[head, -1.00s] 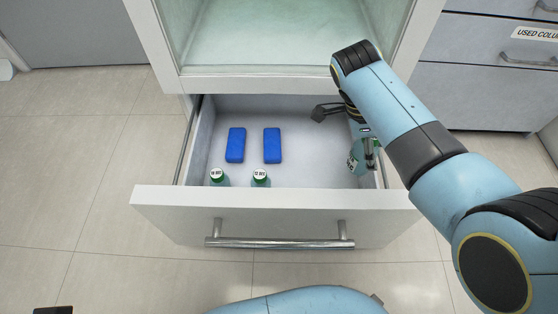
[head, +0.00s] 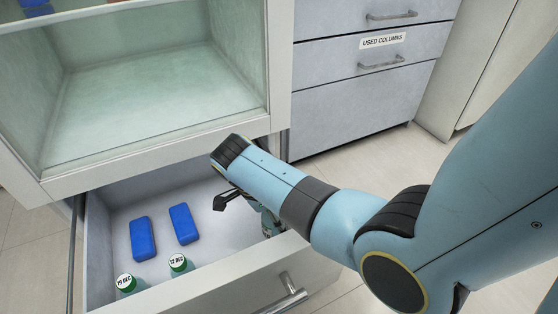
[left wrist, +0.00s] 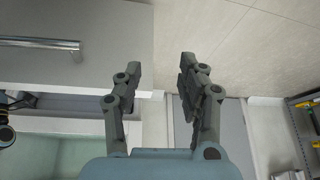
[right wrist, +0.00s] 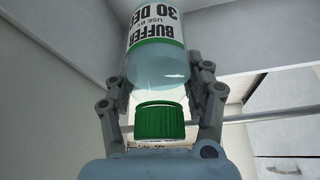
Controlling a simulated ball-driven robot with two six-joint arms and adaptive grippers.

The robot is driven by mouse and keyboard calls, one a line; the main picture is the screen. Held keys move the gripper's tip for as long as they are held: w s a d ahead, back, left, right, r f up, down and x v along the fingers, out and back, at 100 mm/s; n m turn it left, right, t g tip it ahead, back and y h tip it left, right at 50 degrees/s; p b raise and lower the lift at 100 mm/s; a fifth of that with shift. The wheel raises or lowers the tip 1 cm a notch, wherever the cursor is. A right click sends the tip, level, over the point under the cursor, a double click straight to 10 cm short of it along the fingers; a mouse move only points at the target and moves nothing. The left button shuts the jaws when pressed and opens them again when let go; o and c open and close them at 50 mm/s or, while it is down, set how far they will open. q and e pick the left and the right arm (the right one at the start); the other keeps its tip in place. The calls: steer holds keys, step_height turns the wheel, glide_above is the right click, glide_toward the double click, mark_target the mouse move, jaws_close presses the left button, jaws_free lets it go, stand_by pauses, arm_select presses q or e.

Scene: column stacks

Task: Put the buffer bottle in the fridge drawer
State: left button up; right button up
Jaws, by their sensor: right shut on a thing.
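The buffer bottle (right wrist: 157,60), with a green cap (right wrist: 159,121) and a label reading 30 DEC, is between the fingers of my right gripper (right wrist: 160,82), which is shut on it. In the head view my right gripper (head: 246,203) reaches into the right side of the open fridge drawer (head: 215,285); the arm mostly hides the bottle there. I cannot tell whether the bottle touches the drawer floor. My left gripper (left wrist: 160,68) is open and empty in the left wrist view, near a drawer front with a bar handle, and is not in the head view.
Two green-capped bottles, 19 DEC (head: 127,284) and 12 DEC (head: 179,264), stand along the drawer's front. Two blue blocks (head: 143,238) (head: 184,224) lie behind them. The glass-fronted fridge compartment (head: 150,90) is above. A USED COLUMNS drawer (head: 340,62) is at the right.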

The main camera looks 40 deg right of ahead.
step_height(320, 180, down, 5)
steer(key=b, duration=0.2)
steer(key=shift+s+b, duration=0.1)
steer(key=shift+b, duration=0.2)
steer(key=shift+f+b, duration=0.45)
steer(key=shift+f, duration=0.2)
steer(key=shift+f+b, duration=0.6)
steer(key=shift+f, duration=0.7)
steer(key=shift+f+b, duration=0.3)
steer(key=shift+b, duration=0.1)
arm_select(q)
steer(key=f+t, duration=0.1)
steer(key=t, duration=0.1)
steer(key=w+f+t, duration=0.1)
steer(key=t, duration=0.2)
steer(key=d+f+t, duration=0.1)
steer(key=t, duration=0.2)
steer(key=shift+w+f+h, duration=0.25)
steer(key=shift+h, duration=0.05)
steer(key=shift+w+r+m, duration=0.15)
steer(key=shift+w+m, duration=0.05)
steer(key=shift+m, duration=0.1)
arm_select(e)
steer(key=o, duration=1.4)
